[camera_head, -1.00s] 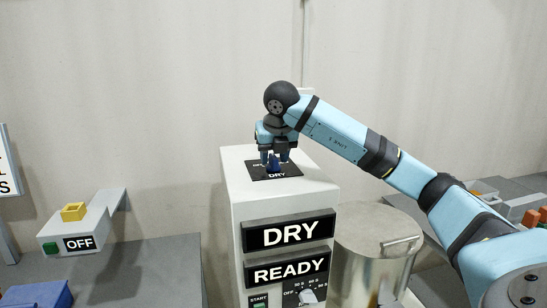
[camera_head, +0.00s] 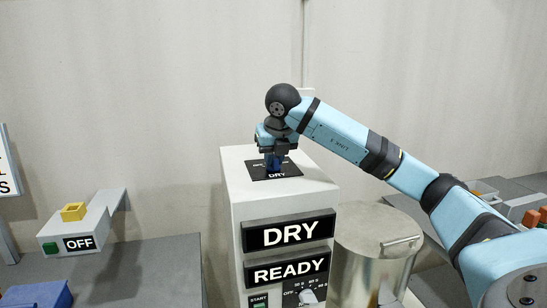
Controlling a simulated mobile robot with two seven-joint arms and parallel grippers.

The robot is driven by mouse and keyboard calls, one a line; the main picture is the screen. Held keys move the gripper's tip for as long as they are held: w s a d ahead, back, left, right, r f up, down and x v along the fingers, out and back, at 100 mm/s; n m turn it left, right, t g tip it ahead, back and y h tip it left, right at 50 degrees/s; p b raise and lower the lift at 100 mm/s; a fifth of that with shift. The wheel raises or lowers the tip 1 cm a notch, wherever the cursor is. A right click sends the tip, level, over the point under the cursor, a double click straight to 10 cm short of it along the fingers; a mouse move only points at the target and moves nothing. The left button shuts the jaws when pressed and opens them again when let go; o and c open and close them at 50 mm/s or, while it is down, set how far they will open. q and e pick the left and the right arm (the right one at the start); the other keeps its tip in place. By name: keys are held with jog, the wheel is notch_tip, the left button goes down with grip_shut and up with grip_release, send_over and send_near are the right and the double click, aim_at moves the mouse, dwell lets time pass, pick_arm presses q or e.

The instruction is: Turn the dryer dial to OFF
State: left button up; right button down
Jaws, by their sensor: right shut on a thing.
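The dryer (camera_head: 285,205) is a tall light-grey box with black signs reading DRY and READY on its front. On its top lies a black plate (camera_head: 283,178) marked DRY, with more lettering partly hidden. A blue dial (camera_head: 272,164) stands on this plate, mostly covered by my gripper. My right gripper (camera_head: 273,157) points down from above and is shut on the blue dial. Which mark the dial points to is hidden. A second, grey knob (camera_head: 308,297) with an OFF mark and numbers shows low on the front panel. My left gripper is not in view.
A lidded metal drum (camera_head: 375,245) stands right of the dryer, under my right arm. At left are a grey unit with an OFF sign (camera_head: 78,243), a yellow block (camera_head: 74,212) and a blue bin (camera_head: 38,295). Orange blocks (camera_head: 530,217) lie at far right.

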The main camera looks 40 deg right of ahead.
jog(key=n+y, duration=0.1)
jog(key=n, duration=0.2)
jog(key=shift+n+t, duration=0.3)
jog(key=shift+n, duration=0.1)
jog(key=shift+r+n+y, duration=0.1)
jog(key=shift+n+y, duration=0.9)
jog(key=shift+n, duration=1.2)
jog(key=c, duration=1.1)
grip_release()
jog(key=v, duration=1.3)
jog(key=shift+d+r+p, duration=0.1)
jog(key=shift+r+p, duration=0.25)
jog(key=shift+r, duration=0.05)
